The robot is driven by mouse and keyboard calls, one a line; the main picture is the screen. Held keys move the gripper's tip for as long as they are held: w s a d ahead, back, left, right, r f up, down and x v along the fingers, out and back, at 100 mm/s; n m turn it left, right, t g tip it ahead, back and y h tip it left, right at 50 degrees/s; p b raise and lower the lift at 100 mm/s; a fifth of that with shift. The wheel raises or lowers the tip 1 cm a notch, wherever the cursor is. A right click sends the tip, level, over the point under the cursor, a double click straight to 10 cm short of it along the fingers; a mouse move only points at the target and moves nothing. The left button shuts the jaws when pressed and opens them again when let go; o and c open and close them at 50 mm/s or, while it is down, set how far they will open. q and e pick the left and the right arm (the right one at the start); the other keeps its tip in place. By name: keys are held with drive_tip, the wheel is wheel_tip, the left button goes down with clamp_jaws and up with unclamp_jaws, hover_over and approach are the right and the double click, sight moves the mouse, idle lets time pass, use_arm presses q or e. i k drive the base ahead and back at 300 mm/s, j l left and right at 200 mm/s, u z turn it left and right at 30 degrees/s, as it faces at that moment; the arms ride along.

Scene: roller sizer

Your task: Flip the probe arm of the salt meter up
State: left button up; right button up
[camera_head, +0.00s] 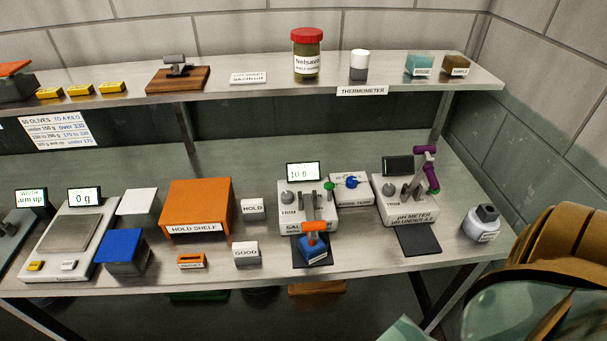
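The salt meter (292,214) stands on the lower bench right of centre, a pale box with a knob and a small display reading about 10.0. Its label is partly hidden by its probe arm. The probe arm (314,227) is grey with an orange crosspiece and is lowered toward the front. Its front end is over a blue block or cup (315,252) on a dark mat; whether it touches inside cannot be told. Neither gripper is recognisable in view. A large brown and teal shape at lower right seems to be part of my own arm.
The pH meter (405,212) stands to the right, its purple-handled arm (426,165) raised. White GOOD (246,254) and HOLD (252,209) blocks stand left. A shelf (275,94) runs above the bench.

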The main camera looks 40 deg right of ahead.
sight(312, 226)
drive_tip(key=l+z, duration=0.1)
drive_tip(key=z, duration=0.25)
drive_tip(key=l+z, duration=0.1)
drive_tip(key=z, duration=0.25)
drive_tip(key=l+z, duration=0.1)
drive_tip(key=z, duration=0.25)
